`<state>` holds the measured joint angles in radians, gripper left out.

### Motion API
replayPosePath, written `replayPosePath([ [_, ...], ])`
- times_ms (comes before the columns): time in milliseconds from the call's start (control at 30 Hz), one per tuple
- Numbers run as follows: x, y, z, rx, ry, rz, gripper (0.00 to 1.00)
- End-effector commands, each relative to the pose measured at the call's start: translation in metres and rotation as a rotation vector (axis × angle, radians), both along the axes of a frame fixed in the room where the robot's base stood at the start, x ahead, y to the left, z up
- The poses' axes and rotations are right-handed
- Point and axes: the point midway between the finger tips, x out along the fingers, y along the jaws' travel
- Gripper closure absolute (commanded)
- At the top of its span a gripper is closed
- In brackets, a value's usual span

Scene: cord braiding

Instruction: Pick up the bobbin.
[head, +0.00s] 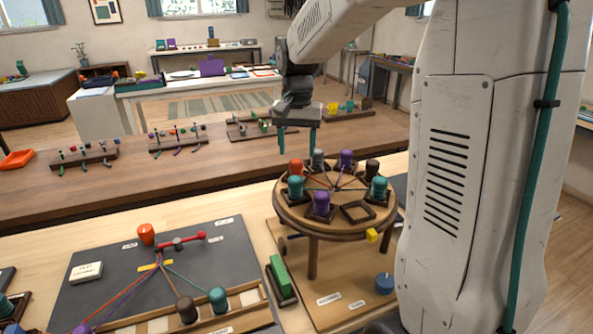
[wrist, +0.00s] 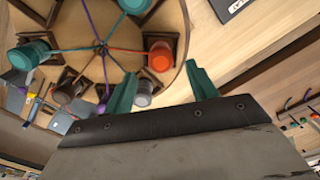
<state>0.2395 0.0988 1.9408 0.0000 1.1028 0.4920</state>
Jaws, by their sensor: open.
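A round wooden braiding stand (head: 300,215) carries several bobbins in square holders, cords running to its centre. An orange bobbin (head: 296,167) and a grey bobbin (head: 318,158) are on the far side, with purple (head: 346,158) and dark brown (head: 372,168) ones beside them. Teal (head: 295,186), another teal (head: 379,187) and purple (head: 321,203) bobbins sit nearer. My gripper (head: 297,139) is open and empty, above the stand's far side. In the wrist view, its teal fingers (wrist: 160,88) are apart, with the orange bobbin (wrist: 160,57) and grey bobbin (wrist: 142,92) near them.
One holder (head: 357,212) on the stand is empty. A dark mat (head: 110,250) at left bears an orange cone (head: 146,234), a red-handled piece (head: 182,242) and a wooden rack with bobbins. A green block (head: 281,275) stands left of the stand. A long brown bench (head: 80,190) lies behind.

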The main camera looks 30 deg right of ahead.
Motion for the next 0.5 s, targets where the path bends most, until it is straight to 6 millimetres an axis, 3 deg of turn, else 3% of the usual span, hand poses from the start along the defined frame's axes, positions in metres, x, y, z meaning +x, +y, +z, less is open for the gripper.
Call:
replayPosePath([
  [300, -0.004, 0.005, -0.044, 0.000, 0.001, 0.000, 0.43],
  [500, -0.003, 0.005, -0.049, -0.001, -0.001, 0.001, 0.43],
])
